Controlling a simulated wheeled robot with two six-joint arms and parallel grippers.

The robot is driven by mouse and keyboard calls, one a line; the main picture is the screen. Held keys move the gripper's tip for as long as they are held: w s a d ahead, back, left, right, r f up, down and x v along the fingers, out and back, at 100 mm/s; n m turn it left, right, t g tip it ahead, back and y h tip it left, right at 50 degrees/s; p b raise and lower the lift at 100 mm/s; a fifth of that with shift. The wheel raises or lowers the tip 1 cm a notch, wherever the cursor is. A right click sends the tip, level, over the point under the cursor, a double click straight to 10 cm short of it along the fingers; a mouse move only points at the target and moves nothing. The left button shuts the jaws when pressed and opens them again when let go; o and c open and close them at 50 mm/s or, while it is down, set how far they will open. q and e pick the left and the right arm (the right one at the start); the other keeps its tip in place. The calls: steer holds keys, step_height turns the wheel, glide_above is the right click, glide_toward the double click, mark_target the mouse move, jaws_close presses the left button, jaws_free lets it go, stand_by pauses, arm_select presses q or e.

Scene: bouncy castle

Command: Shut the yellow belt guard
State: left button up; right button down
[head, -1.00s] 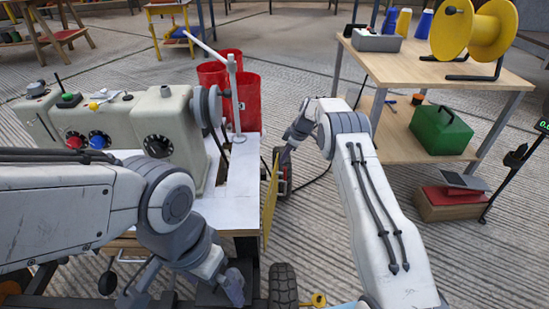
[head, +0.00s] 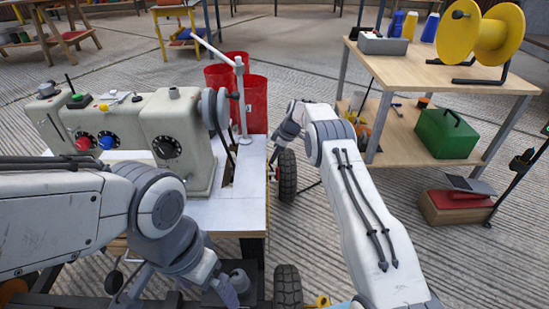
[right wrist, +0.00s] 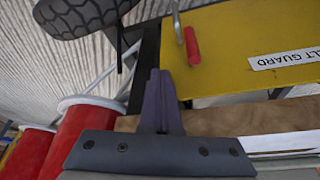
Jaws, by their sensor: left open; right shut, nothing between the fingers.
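The yellow belt guard (right wrist: 240,50) shows in the right wrist view as a flat panel with a white label and a red handle (right wrist: 192,46). It lies along the brown edge of the machine table (right wrist: 210,118); I cannot tell whether it is fully against it. In the head view the guard is hidden below the table edge. My right gripper (right wrist: 160,78) is shut and empty, its fingertips beside the guard's end near the table edge. My left gripper (head: 176,295) is open and empty at the bottom of the head view, low in front of the table.
The grey sewing machine (head: 175,140) stands on the white tabletop (head: 240,205). Red bins (head: 254,105) stand behind it. Black wheels (head: 287,175) stand right of the table. A wooden shelf table (head: 440,72) with a yellow spool (head: 490,38) is at right, with open floor between.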

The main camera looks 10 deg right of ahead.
steer(key=shift+w+a, duration=0.1)
steer(key=shift+a, duration=0.3)
